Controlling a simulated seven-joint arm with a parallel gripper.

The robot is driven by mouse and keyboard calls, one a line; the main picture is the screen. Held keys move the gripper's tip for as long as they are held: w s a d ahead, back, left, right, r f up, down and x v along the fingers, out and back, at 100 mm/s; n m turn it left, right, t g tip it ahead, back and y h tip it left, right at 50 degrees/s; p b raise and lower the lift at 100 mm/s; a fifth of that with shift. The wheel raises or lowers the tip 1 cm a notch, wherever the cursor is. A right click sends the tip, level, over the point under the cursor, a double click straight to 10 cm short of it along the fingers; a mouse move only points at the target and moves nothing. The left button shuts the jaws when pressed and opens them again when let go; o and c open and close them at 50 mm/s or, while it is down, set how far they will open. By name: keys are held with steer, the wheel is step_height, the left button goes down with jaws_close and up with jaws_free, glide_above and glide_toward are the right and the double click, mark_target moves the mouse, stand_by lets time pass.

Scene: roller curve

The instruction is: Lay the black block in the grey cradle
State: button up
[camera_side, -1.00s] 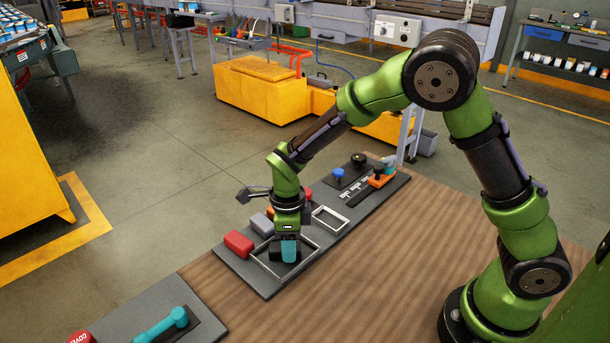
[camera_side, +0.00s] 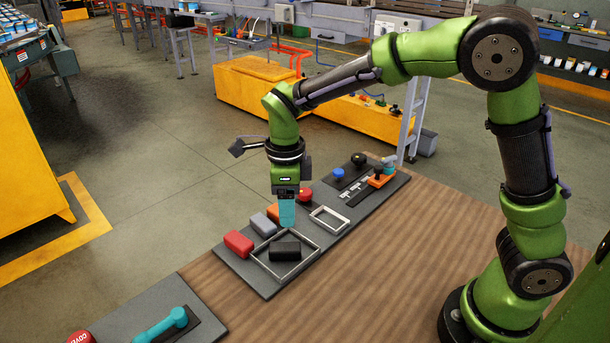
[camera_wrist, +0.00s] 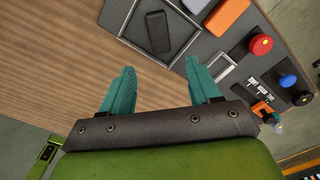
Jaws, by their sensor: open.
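The black block (camera_side: 285,251) lies flat inside the larger grey rectangular frame (camera_side: 306,258), which looks like the cradle. In the wrist view the block (camera_wrist: 158,32) shows whole within the frame's walls (camera_wrist: 181,54), lying at an angle to them. My gripper (camera_side: 287,222) is above and a little behind the block in the side view, clear of it. Its two teal fingers (camera_wrist: 159,70) are spread in the wrist view with nothing between them.
Red (camera_side: 239,243), grey (camera_side: 263,224) and orange (camera_side: 273,213) blocks stand in a row beside the frame. A smaller grey frame (camera_side: 330,219), a red button (camera_side: 305,195) and a blue knob (camera_side: 338,173) are farther along the board. Bare wooden tabletop (camera_side: 400,255) lies to the right.

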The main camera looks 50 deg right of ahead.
steer(key=s+d+r+n+t+y, duration=0.1)
steer(key=s+d+r+n+t, duration=0.2)
steer(key=s+r+n, duration=0.2)
steer(key=s+d+r+n+t+y, duration=0.1)
steer(key=s+d+r+n+t, duration=0.3)
steer(key=s+n, duration=0.7)
step_height(320, 180, up, 2)
steer(key=n, duration=0.7)
steer(key=shift+s+d, duration=0.15)
steer(key=shift+d, duration=0.1)
